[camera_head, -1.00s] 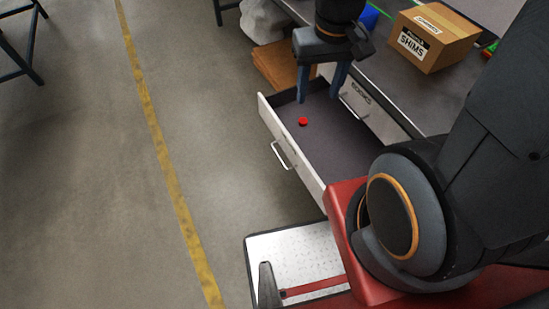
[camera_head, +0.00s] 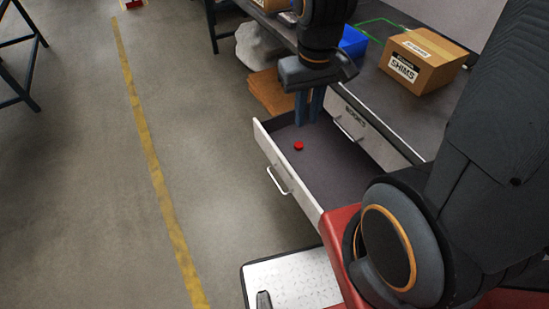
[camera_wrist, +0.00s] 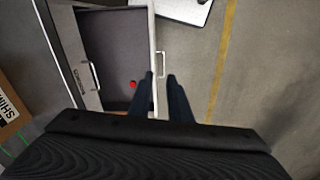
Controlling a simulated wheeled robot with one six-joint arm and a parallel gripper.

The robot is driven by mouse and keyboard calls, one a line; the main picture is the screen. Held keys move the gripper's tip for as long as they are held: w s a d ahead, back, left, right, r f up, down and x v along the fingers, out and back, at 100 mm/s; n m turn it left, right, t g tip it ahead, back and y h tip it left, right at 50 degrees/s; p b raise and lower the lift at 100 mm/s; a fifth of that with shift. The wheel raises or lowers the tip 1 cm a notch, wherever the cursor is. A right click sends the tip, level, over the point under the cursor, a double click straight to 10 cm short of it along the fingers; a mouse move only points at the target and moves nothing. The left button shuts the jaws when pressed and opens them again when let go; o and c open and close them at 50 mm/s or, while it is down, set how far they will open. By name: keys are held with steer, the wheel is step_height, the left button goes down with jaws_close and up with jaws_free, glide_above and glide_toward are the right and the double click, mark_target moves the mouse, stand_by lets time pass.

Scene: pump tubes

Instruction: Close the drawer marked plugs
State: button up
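A drawer with a white front (camera_head: 287,177) and a grey floor stands pulled open from under the dark bench. No label can be read on its front. A bar handle (camera_head: 277,180) is on that front and also shows in the wrist view (camera_wrist: 160,65). A small red round piece (camera_head: 298,146) lies inside the drawer. My gripper (camera_head: 309,119) points down near the drawer's far end. In the wrist view my gripper (camera_wrist: 161,75) shows a gap between its fingers, with nothing held. The fingertips appear beside the drawer front's edge; contact cannot be told.
A closed drawer with a dark label (camera_head: 356,119) is beside the open one. A cardboard box marked SHIMS (camera_head: 424,61) and a blue bin (camera_head: 353,41) stand on the bench (camera_head: 385,105). Brown cardboard (camera_head: 270,92) lies beyond the drawer. Open floor with a yellow line (camera_head: 150,150) is at left.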

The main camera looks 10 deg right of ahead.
steer(key=w+a+f+n+h+b, duration=0.1)
steer(key=w+a+f+n+b, duration=0.1)
steer(key=w+f+n+b, duration=0.1)
steer(key=w+a+f+n+g+h+b, duration=0.1)
steer(key=w+a+f+n+b, duration=0.2)
steer(key=w+f, duration=0.5)
steer(key=w+a+f+n+h+b, duration=0.2)
steer(key=w+f+n+b, duration=0.3)
steer(key=w+f+b, duration=0.1)
steer(key=shift+w+a, duration=0.1)
steer(key=shift+a, duration=0.2)
jaws_close()
steer(key=w+a+f+n+t+h+b, duration=0.35)
steer(key=w+a+f+n+b, duration=0.65)
steer(key=w+f, duration=0.35)
steer(key=m, duration=0.1)
glide_toward(261, 132)
step_height(261, 132, down, 4)
steer(key=shift+w+d+f+g+h, duration=0.1)
steer(key=shift+w+d+g+h, duration=0.15)
steer(key=shift+w+d, duration=0.25)
steer(key=shift+w+d+g+h, duration=0.2)
steer(key=shift+w+d, duration=0.05)
steer(key=shift+d, duration=0.3)
steer(key=shift+w+d, duration=0.1)
steer(key=shift+d, duration=0.3)
